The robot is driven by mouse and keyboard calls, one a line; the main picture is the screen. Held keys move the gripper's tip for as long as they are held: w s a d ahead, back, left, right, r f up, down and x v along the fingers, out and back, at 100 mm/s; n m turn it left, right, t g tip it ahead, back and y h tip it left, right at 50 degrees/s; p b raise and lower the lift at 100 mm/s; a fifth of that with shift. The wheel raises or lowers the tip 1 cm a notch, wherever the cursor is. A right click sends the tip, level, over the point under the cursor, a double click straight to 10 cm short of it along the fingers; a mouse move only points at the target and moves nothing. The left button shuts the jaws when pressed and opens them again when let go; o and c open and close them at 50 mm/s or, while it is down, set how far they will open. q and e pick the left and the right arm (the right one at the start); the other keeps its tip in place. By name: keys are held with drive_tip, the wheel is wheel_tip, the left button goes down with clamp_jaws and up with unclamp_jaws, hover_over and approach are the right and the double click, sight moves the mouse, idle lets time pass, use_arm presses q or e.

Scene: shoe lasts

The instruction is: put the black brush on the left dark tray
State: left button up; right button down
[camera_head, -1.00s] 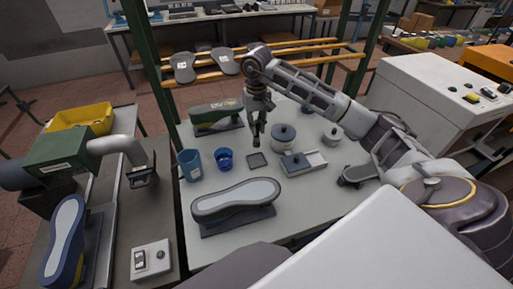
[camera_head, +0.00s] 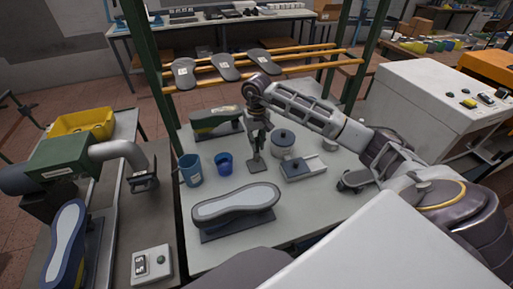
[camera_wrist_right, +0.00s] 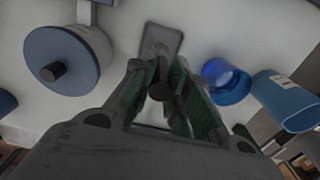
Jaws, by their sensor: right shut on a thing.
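My right gripper (camera_head: 257,150) points down over the small dark tray (camera_head: 249,170) in the middle of the white table. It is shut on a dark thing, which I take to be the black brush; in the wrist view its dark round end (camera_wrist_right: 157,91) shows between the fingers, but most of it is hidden. I cannot tell whether it touches the tray. The tray also shows in the right wrist view (camera_wrist_right: 174,36), just beyond the fingertips. My left gripper is not in view.
A blue cup (camera_head: 190,172) and a smaller blue pot (camera_head: 223,163) stand left of the tray. A grey lidded pot (camera_head: 284,142) and a pale tray with a blue-grey block (camera_head: 297,170) are to the right. A shoe last (camera_head: 236,205) lies in front, another (camera_head: 215,121) behind.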

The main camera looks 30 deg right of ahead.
drive_tip(key=shift+f+p, duration=0.3)
drive_tip(key=shift+f, duration=1.3)
drive_tip(key=shift+f, duration=0.15)
drive_tip(key=c, duration=1.4)
unclamp_jaws()
drive_tip(key=shift+r, duration=0.2)
wheel_tip(320, 180, up, 7)
drive_tip(key=shift+f+b, duration=0.15)
drive_tip(key=shift+b, duration=0.55)
drive_tip(key=shift+r+b, duration=0.35)
drive_tip(key=shift+r, duration=2.2)
